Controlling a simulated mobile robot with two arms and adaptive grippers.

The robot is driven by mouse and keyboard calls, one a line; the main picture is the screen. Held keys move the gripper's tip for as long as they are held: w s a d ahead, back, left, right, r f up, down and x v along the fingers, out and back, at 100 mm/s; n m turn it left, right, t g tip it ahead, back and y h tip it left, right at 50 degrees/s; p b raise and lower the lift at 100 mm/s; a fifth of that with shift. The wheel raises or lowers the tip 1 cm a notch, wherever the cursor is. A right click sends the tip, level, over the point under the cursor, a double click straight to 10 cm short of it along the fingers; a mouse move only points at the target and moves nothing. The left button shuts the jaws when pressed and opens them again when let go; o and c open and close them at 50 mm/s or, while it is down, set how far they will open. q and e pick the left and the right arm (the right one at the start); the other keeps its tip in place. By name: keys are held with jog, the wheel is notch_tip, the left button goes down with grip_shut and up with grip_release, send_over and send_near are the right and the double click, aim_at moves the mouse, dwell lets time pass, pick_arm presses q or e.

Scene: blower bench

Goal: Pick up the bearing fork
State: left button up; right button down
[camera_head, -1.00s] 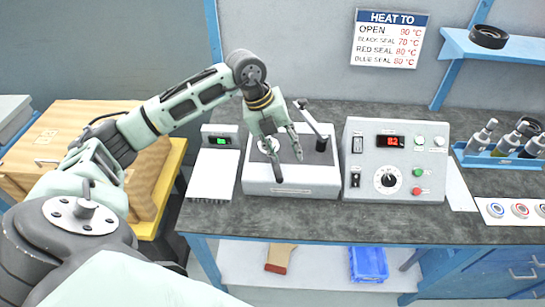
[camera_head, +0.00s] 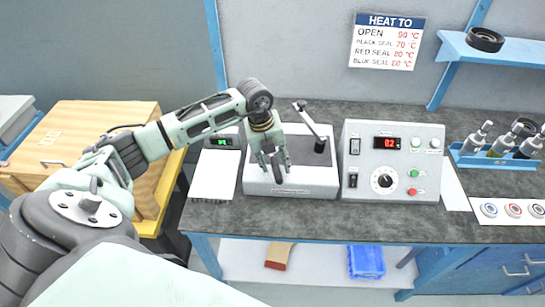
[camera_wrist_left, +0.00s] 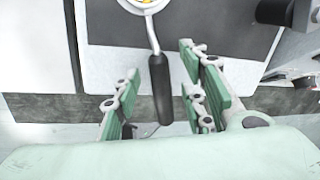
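The bearing fork lies on top of the white heater box (camera_head: 310,187). In the left wrist view its black handle (camera_wrist_left: 160,88) points towards me, with a thin metal rod leading to a round, partly cut-off head at the top edge. My left gripper (camera_head: 272,170) is low over the box and covers most of the fork in the head view. In the left wrist view my left gripper (camera_wrist_left: 160,105) is open, with one finger on each side of the handle and gaps on both sides. My right gripper is not in view.
A lever (camera_head: 311,124) rises at the back of the box. A control unit (camera_head: 392,165) with a red display stands to its right. A small green display (camera_head: 221,142) and white sheet are at left.

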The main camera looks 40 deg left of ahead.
pick_arm(q)
jog(key=shift+c, duration=0.4)
grip_shut()
jog(key=shift+r, duration=0.1)
